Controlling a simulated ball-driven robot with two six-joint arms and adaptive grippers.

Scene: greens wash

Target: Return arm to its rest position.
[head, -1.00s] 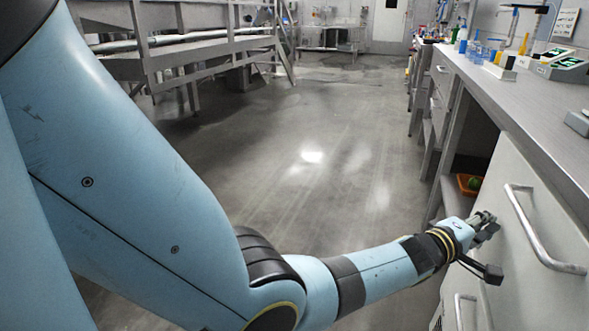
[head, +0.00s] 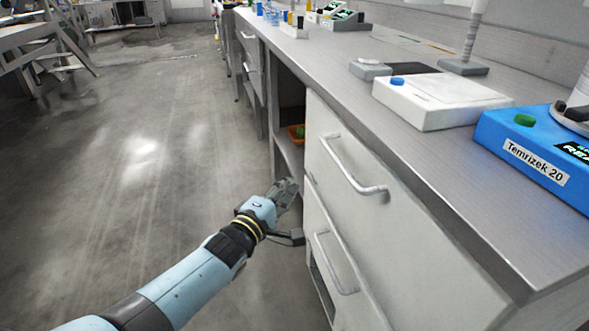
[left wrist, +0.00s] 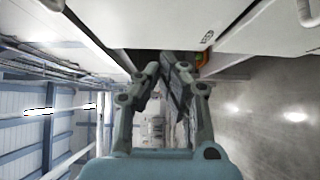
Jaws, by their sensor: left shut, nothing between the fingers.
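My left arm comes in from the bottom left of the head view. Its gripper (head: 289,186) is beside the front of the white drawer cabinet (head: 411,265), near its left edge. Whether the gripper touches the cabinet I cannot tell. My right gripper is in neither view.
An orange container (head: 297,131) with something green sits on a shelf in the open bay left of the cabinet. Drawer handles (head: 350,170) stick out near my gripper. A white device (head: 438,98) and a blue device (head: 540,150) stand on the counter.

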